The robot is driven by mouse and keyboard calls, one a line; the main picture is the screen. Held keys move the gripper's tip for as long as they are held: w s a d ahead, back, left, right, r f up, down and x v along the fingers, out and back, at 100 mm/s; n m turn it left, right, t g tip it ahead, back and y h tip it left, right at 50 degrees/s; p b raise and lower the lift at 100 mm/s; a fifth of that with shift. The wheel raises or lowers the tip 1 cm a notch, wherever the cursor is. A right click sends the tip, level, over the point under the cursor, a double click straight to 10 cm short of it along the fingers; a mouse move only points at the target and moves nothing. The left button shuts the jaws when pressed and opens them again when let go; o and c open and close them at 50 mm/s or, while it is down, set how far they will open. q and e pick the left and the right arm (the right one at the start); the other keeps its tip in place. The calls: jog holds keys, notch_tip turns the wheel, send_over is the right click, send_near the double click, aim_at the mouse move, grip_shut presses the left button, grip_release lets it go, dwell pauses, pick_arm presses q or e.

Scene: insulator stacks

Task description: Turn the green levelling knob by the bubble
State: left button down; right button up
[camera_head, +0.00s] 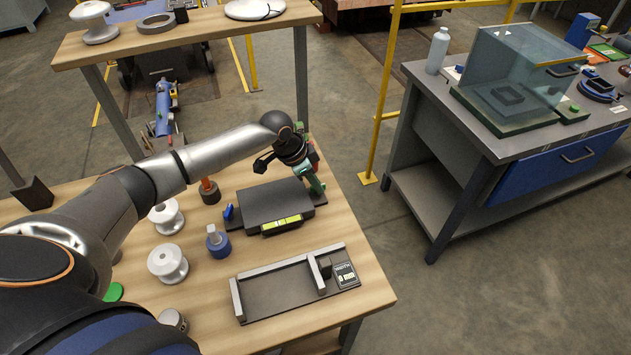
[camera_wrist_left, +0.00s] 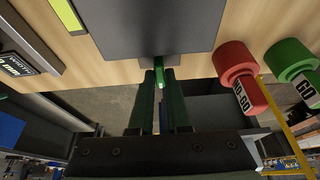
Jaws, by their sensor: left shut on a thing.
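A dark grey levelling block (camera_head: 277,202) lies on the wooden bench, with a yellow-green bubble vial (camera_head: 281,225) along its front. In the left wrist view the block (camera_wrist_left: 150,25) fills the top middle, and part of the vial (camera_wrist_left: 66,14) shows at upper left. The small green knob (camera_wrist_left: 158,72) sticks out from the block's edge. My left gripper (camera_head: 312,184) is at the block's right end. In the wrist view its dark green fingers (camera_wrist_left: 159,78) are shut on the knob, one on each side. The knob is hidden in the head view.
A blue knob (camera_head: 228,212) is at the block's left end. A dark gauge tray (camera_head: 285,293) is in front. White insulators (camera_head: 167,262) stand left. The bench's right edge is close.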

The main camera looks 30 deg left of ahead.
dwell(0.6)
pick_arm(q)
jog(key=shift+f+m+g+h+b, duration=0.1)
jog(key=shift+m+g+h+b, duration=0.3)
jog(key=shift+m, duration=0.7)
jog(key=m+b, duration=0.1)
jog(key=m, duration=0.1)
jog(key=shift+w+m+g+b, duration=0.15)
jog(key=shift+m+g+b, duration=0.15)
jog(key=shift+g+b, duration=0.1)
jog(key=m+g+b, duration=0.1)
jog(key=m, duration=0.1)
jog(key=m+b, duration=0.2)
jog(key=shift+m+g+h, duration=0.4)
jog(key=shift+a, duration=0.1)
jog(key=c, duration=0.9)
grip_release()
